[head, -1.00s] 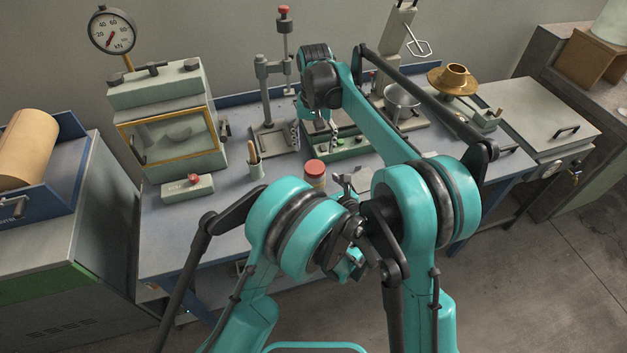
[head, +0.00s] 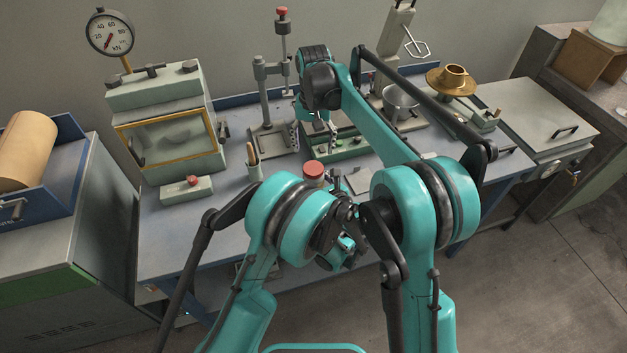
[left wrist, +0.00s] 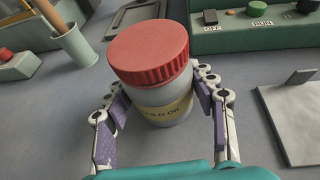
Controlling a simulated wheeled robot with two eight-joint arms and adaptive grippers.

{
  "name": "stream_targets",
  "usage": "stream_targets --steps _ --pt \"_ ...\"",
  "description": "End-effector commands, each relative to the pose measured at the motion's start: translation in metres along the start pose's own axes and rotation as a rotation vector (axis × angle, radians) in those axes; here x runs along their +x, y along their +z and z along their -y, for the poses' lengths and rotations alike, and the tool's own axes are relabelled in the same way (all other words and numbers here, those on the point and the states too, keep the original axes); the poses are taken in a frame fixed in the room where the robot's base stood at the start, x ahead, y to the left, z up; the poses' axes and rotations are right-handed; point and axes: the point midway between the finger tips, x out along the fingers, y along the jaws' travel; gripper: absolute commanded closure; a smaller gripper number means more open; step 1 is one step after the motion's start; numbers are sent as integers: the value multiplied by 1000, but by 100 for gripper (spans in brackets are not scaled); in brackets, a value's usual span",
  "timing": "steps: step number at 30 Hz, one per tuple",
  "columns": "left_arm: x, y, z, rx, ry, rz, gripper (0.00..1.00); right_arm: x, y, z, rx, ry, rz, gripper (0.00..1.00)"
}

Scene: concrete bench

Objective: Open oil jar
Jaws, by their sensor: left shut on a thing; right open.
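My left gripper (left wrist: 160,92) is shut on the jar body, one finger on each side below the lid. In the head view it is mostly hidden behind my arm. My right gripper (head: 314,137) is open and empty, pointing down behind the jar near the green switch box.
The green switch box (head: 347,143) is behind the jar. A cup with sticks (head: 254,168) and a small red-button box (head: 187,190) stand to the left. A flat grey plate (left wrist: 300,115) lies to the right. A stand (head: 267,110) rises behind.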

Motion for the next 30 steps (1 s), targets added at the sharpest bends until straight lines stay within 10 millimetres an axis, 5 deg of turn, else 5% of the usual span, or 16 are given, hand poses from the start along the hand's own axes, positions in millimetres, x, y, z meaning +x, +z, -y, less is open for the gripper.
stream_targets --steps 8,30 --pt "0 0 0 -1 0 -1 100 0 0 0 239 1 0 30" --pt "0 0 0 -1 0 -1 100 0 -1 1 2006 4 -4 30"
